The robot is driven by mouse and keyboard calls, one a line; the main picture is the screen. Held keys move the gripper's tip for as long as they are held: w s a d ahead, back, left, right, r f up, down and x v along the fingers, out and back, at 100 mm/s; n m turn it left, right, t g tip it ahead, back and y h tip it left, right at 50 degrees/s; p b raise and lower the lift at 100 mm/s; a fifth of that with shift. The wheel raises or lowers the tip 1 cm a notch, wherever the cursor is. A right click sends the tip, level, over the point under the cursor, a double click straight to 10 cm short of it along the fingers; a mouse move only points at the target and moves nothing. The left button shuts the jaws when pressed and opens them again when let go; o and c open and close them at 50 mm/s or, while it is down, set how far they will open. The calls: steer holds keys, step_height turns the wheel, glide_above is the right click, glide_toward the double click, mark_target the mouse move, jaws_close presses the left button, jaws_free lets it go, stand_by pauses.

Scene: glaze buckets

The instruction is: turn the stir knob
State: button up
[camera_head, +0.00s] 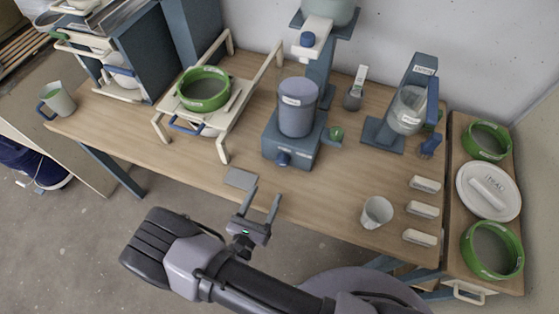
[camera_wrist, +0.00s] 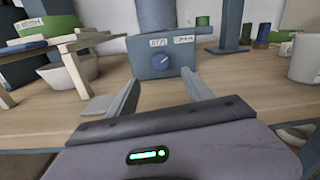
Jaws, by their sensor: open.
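The stir knob (camera_wrist: 161,62) is a blue dial with a pale pointer line on the front of a blue-grey machine base (camera_wrist: 183,72). Labels sit above it; the right one is partly legible. In the head view the knob (camera_head: 283,159) is on the front face of the base (camera_head: 301,146), below a grey-blue bucket (camera_head: 297,113). My gripper (camera_head: 263,192) is open and empty at the table's front edge, in front of the knob and apart from it. In the wrist view my gripper's two fingers (camera_wrist: 163,90) point toward the machine, with the knob roughly between their directions.
A grey pad (camera_head: 240,179) lies near the front edge. A white rack with a green sieve (camera_head: 203,88) stands to the left. Table in front of the machine is clear.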

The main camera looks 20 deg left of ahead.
mark_target(281, 165)
steer(key=w, duration=0.4)
steer(key=w+d+b, duration=0.1)
steer(key=w, duration=0.7)
steer(key=shift+d+b, duration=0.2)
steer(key=shift+b, duration=0.15)
jaws_close()
steer(key=shift+m, duration=0.3)
steer(key=m+b, duration=0.1)
steer(key=m, duration=0.3)
steer(key=shift+m, duration=0.3)
steer(key=shift+d+m, duration=0.1)
steer(key=shift+m, duration=1.7)
